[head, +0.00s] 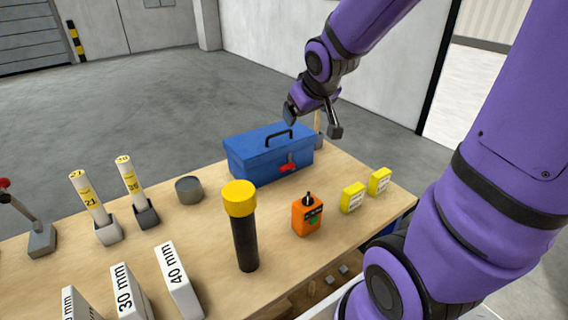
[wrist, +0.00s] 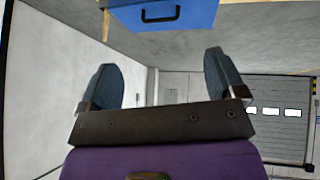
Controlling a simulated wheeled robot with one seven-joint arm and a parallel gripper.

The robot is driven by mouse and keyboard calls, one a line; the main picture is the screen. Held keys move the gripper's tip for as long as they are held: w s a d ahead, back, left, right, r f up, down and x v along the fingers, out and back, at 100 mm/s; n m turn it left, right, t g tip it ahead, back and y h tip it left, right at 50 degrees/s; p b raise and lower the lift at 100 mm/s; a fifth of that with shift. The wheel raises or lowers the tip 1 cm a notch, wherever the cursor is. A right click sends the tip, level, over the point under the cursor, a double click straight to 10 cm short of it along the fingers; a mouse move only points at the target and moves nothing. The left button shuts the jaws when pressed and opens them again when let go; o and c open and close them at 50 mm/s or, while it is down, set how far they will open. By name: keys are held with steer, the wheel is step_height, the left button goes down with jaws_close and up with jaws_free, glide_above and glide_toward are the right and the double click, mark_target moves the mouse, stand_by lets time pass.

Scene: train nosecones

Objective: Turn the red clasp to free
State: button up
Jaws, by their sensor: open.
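The red clasp (head: 288,167) sits on the front face of a blue toolbox (head: 246,161) with a dark handle on its lid. The toolbox stands at the back of the wooden table. My gripper (head: 312,122) is open and empty, above and behind the toolbox's right part in the head view. In the wrist view my gripper (wrist: 160,85) shows its two fingers spread apart with nothing between them. The toolbox (wrist: 190,15) shows at the top of that view with its handle; the clasp is not visible there.
White thickness blocks (head: 178,280) stand at the front left.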

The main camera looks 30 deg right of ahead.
steer(key=d+x, duration=0.2)
steer(key=x, duration=0.9)
steer(key=t+y, duration=0.2)
steer(key=y, duration=0.1)
glide_toward(287, 166)
steer(key=shift+n, duration=0.3)
steer(key=x, duration=0.8)
steer(key=c, duration=0.9)
